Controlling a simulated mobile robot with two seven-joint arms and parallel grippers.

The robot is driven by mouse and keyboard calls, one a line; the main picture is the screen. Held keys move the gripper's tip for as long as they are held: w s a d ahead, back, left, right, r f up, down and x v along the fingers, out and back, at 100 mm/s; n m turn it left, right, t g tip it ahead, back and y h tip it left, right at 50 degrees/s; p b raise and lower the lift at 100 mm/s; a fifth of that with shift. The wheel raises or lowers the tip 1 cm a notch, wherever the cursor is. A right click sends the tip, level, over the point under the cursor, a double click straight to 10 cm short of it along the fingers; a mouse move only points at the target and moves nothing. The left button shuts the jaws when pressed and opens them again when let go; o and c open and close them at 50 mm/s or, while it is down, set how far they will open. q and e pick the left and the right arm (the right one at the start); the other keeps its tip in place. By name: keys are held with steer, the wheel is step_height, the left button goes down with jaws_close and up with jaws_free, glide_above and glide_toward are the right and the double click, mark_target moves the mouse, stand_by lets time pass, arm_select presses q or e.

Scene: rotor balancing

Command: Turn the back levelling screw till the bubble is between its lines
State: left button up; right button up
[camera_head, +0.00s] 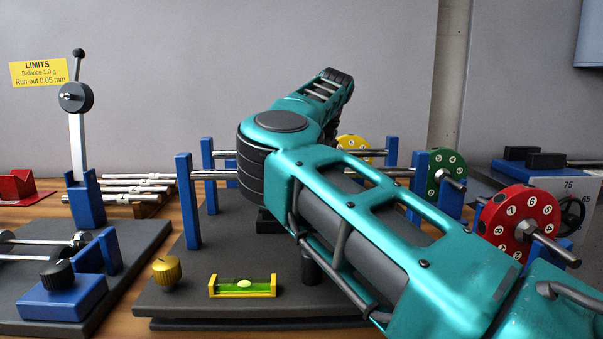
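A yellow-framed spirit level (228,292) with a green vial lies at the front of the dark base plate (205,307). Its pale bubble (244,283) shows near the middle of the vial; its exact place against the lines is too small to tell. A brass knurled screw (166,272) stands at the plate's front left corner. I cannot make out a back levelling screw; my teal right arm covers much of the plate's middle and back. That arm comes in from the lower right and bends back beyond the plate. Its gripper is hidden. My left gripper is out of view.
Blue posts (188,205) carry steel rods across the plate. Yellow (354,149), green (446,172) and red (519,219) numbered discs stand behind and right of my arm.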

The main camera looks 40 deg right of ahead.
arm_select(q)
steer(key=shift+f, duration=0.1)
arm_select(e)
steer(key=o, duration=1)
steer(key=shift+o, duration=0.2)
steer(key=shift+r, duration=0.1)
steer(key=shift+s+r, duration=0.15)
steer(key=shift+r, duration=0.15)
arm_select(q)
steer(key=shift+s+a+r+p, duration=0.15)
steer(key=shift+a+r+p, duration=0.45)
steer(key=shift+p, duration=0.85)
arm_select(e)
steer(key=v, duration=1.2)
steer(key=shift+s, duration=0.15)
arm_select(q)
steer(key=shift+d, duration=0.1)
